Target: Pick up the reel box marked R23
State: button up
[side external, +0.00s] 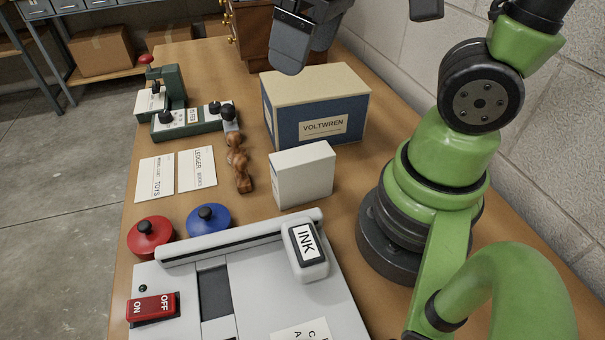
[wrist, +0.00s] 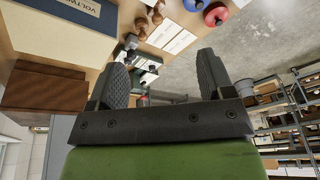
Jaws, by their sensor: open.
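No R23 marking is readable in either view. A plain white box (side external: 300,178) stands on the wooden table in the side view; the faces I see bear no readable label, and I cannot tell if it is the reel box. Behind it stands a larger blue and cream box (side external: 318,110) labelled VOLTWREN, which also shows in the wrist view (wrist: 72,22). My gripper (side external: 300,45) is dark and above the back part of the table, near the VOLTWREN box's top. In the wrist view my gripper (wrist: 163,80) is open, with nothing between its fingers.
A brown drawer cabinet (side external: 250,38) stands at the back. A green device (side external: 190,120), two cards (side external: 197,170), brown wooden pieces (side external: 239,165), red (side external: 150,236) and blue (side external: 208,220) knobbed lids, and a grey machine (side external: 265,290) with an INK block (side external: 306,250) occupy the table. A block wall is right.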

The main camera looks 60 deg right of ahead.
aim_at(300, 155)
jog(key=w+f+n+g+h, duration=0.1)
jog(key=f+n+g, duration=0.1)
jog(key=f+n, duration=0.1)
jog(key=w+f+n+g+h, duration=0.1)
jog(key=f+n, duration=0.1)
jog(key=f, duration=0.2)
jog(key=w+f+n+g+h, duration=0.1)
jog(key=f+n+g, duration=0.1)
jog(key=f+n, duration=0.1)
jog(key=shift+w+a+f+n+g+h, duration=0.1)
jog(key=shift+a+f+n+g+h, duration=0.1)
jog(key=shift+f, duration=0.2)
jog(key=shift+w+a+f+n+g+h, duration=0.1)
jog(key=shift+f+h, duration=0.1)
jog(key=shift+f, duration=0.55)
jog(key=shift+n, duration=0.3)
jog(key=x, duration=0.5)
jog(key=shift+d+r, duration=0.1)
jog(key=x, duration=0.2)
jog(key=d+x, duration=0.1)
jog(key=x, duration=0.1)
jog(key=shift+w, duration=0.1)
jog(key=shift+d+f, duration=0.1)
jog(key=shift+f, duration=0.4)
jog(key=shift+f, duration=0.15)
jog(key=c, duration=1.1)
jog(key=shift+c, duration=0.2)
